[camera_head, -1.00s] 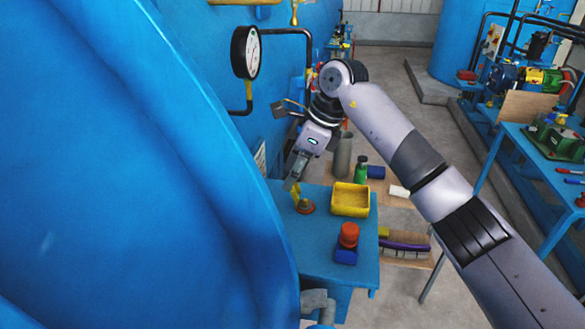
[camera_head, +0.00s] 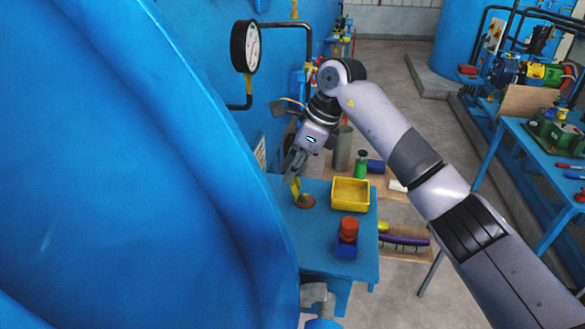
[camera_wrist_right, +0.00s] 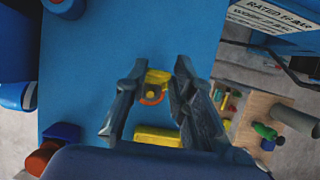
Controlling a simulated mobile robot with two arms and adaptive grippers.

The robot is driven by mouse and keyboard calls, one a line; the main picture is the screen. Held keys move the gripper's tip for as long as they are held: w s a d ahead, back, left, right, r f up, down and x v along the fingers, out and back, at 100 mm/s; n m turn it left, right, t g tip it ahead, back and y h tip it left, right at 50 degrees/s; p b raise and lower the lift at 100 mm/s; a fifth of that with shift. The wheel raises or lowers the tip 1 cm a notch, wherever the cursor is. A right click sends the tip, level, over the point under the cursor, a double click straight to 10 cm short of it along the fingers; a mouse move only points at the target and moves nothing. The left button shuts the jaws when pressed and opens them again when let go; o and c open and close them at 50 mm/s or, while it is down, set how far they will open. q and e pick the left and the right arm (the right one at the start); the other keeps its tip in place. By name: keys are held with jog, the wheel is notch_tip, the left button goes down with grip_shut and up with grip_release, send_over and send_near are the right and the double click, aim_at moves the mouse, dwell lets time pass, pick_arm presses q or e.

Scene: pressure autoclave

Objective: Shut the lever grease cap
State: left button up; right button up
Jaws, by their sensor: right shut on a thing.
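The lever grease cap is a small orange-brown round fitting (camera_head: 305,202) on the blue table, with a yellow lever (camera_head: 296,187) standing up from it. My right gripper (camera_head: 293,174) reaches down to the lever from above. In the right wrist view the yellow lever (camera_wrist_right: 157,77) is between the fingertips of my right gripper (camera_wrist_right: 153,86), with the orange ring of the cap (camera_wrist_right: 153,100) just below it. The right gripper is shut on the lever. The fingers partly hide the lever's top in the head view. My left gripper is not in view.
A yellow tray (camera_head: 350,195) stands right of the cap on the blue table (camera_head: 318,240). A red-topped blue container (camera_head: 348,232) is near the table's front. A large blue vessel (camera_head: 130,170) fills the left. A pressure gauge (camera_head: 245,46) juts out above.

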aim_at(293, 182)
jog(key=shift+d+f+b, duration=0.1)
jog(key=shift+f+b, duration=0.1)
jog(key=shift+b, duration=0.25)
grip_shut()
jog(key=d+y+b, duration=0.1)
jog(key=b, duration=0.2)
jog(key=d+y+b, duration=0.1)
jog(key=y+b, duration=0.1)
jog(key=b, duration=0.2)
jog(key=d+t+y+b, duration=0.1)
jog(key=y+b, duration=0.1)
jog(key=b, duration=0.2)
jog(key=shift+s+f, duration=0.3)
jog(key=shift+s+d+r+y+b, duration=0.15)
jog(key=shift+d+y+b, duration=0.2)
jog(key=shift+y+b, duration=0.65)
jog(key=o, duration=1)
grip_release()
jog(key=shift+r, duration=0.1)
jog(key=v, duration=1.2)
jog(key=shift+s, duration=0.15)
